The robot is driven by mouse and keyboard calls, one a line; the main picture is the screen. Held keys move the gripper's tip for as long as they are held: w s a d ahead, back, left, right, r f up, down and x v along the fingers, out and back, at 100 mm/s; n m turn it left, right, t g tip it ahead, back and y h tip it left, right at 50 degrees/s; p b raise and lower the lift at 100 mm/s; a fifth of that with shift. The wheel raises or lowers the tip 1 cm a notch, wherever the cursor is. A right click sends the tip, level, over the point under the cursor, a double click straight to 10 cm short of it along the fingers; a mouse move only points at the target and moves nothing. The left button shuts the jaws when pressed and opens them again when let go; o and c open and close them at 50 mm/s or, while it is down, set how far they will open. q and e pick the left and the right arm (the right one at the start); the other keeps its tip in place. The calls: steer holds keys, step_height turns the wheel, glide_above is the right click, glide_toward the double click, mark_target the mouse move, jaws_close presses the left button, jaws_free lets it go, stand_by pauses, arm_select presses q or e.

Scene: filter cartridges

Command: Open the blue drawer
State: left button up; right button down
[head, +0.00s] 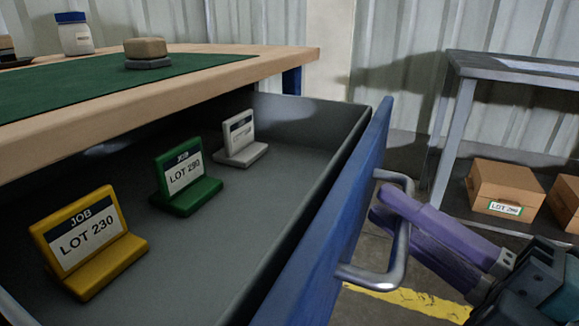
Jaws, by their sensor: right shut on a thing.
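The blue drawer (335,225) under the workbench stands pulled out, with its grey inside (215,245) in plain view. A silver bar handle (400,245) is on its blue front. My right gripper (385,208) has purple fingers and comes in from the right. It is shut on the handle, with the fingers around the bar close to the drawer front. Inside the drawer stand a yellow job stand (90,243) reading LOT 230, a green job stand (185,182) and a white job stand (240,140). My left gripper is not in view.
The wooden workbench (190,84) with a green mat (60,98) carries a jar (74,35) and a tan block (146,48). A grey metal table (480,66) stands at the right, with cardboard boxes (505,188) on its lower shelf. A yellow line (420,303) marks the floor.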

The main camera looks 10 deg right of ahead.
steer(key=shift+s+d+p, duration=0.15)
steer(key=shift+s+d, duration=0.7)
steer(key=shift+d, duration=0.3)
steer(key=shift+s+d+p, duration=0.15)
steer(key=shift+s+d, duration=0.7)
steer(key=shift+d, duration=0.3)
steer(key=c, duration=0.9)
jaws_free()
steer(key=p+v, duration=0.1)
steer(key=v, duration=0.9)
